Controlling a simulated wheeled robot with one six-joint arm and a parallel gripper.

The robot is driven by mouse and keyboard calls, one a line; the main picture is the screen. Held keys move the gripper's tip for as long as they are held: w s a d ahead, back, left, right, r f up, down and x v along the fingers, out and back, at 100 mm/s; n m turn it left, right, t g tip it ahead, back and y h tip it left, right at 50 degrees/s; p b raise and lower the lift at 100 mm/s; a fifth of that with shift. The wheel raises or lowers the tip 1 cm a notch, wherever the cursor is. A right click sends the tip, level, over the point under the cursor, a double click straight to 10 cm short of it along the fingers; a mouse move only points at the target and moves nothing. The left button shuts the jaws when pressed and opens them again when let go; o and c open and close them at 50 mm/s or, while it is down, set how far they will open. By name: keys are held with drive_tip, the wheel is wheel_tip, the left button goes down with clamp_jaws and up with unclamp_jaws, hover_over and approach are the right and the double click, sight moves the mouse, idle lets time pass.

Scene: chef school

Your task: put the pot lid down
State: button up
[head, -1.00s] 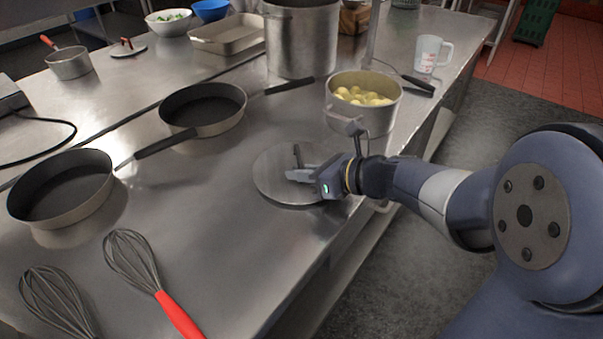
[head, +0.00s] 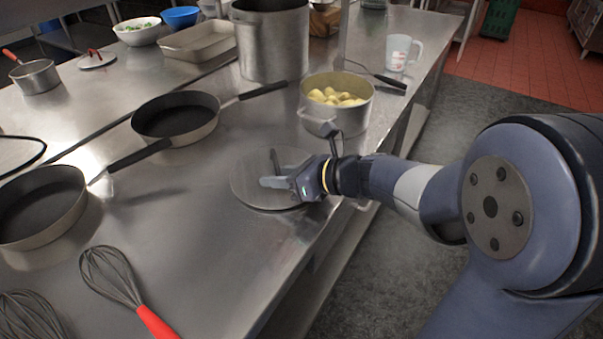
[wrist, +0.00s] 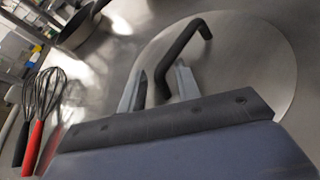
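The pot lid (head: 247,193) is a round, flat metal disc with a dark bar handle. It appears to lie flat on the steel counter, near its right edge, in front of the pot of potatoes. In the wrist view the lid (wrist: 262,75) fills the upper right, and its bent handle (wrist: 187,38) runs down between the fingers. My gripper (head: 270,174) is over the lid from the right. In the wrist view my gripper (wrist: 160,82) has its fingers apart on either side of the handle, with a gap visible at the left finger. The handle's near end is hidden.
A pot of potatoes (head: 312,114) stands just behind the lid. Two frying pans (head: 178,131) and (head: 35,224) are to the left, whisks (head: 112,277) at the front left. A tall stockpot (head: 272,45) and a measuring jug (head: 398,50) stand farther back. Bare counter lies left of the lid.

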drive_tip(key=v, duration=1.2)
